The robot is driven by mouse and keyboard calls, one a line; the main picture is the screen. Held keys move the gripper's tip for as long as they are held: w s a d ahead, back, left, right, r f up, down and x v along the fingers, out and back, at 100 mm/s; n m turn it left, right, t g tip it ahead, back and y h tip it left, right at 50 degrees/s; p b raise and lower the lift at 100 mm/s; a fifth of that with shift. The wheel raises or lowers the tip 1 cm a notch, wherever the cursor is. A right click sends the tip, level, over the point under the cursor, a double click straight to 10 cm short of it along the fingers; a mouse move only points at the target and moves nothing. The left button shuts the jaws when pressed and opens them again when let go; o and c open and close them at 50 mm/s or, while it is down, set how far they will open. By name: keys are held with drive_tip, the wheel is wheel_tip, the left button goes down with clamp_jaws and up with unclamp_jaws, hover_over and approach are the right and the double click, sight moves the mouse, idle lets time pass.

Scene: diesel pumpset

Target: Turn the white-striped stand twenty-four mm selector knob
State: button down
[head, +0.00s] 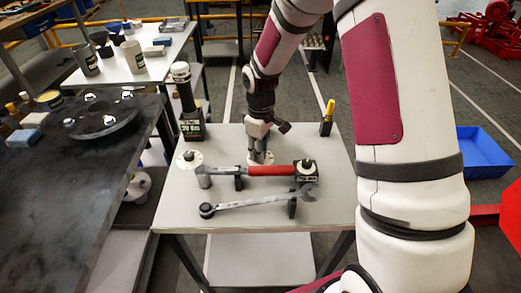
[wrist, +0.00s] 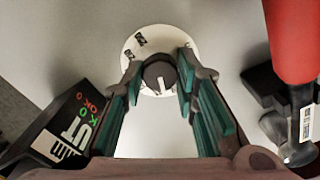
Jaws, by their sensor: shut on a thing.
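A dark round selector knob (wrist: 159,74) with a short white stripe stands on a round white dial plate (wrist: 147,43) in the wrist view. The stripe points toward the bottom of that picture. My gripper (wrist: 161,72) comes down over it, with one teal-padded finger on each side, shut on the knob. In the head view, my gripper (head: 261,156) stands upright over the white dial plate (head: 266,159) at the middle of the light table. The knob itself is hidden there by my fingers.
A red-handled tool (head: 270,170) lies in front, also seen in the wrist view (wrist: 291,40). A combination wrench (head: 255,202) rests nearer. A second dial (head: 190,159) lies left, a black labelled device (head: 191,130) behind it. A yellow-topped item (head: 328,115) stands back right.

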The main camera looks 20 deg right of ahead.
drive_tip(key=m, duration=0.4)
drive_tip(key=shift+m, duration=0.3)
drive_tip(key=m, duration=0.4)
drive_tip(key=shift+m, duration=0.3)
drive_tip(key=m+p, duration=0.1)
drive_tip(key=m, duration=0.3)
drive_tip(key=shift+m, duration=0.3)
drive_tip(key=shift+m+p, duration=0.3)
drive_tip(key=shift+m, duration=1.5)
drive_tip(key=c, duration=1.3)
unclamp_jaws()
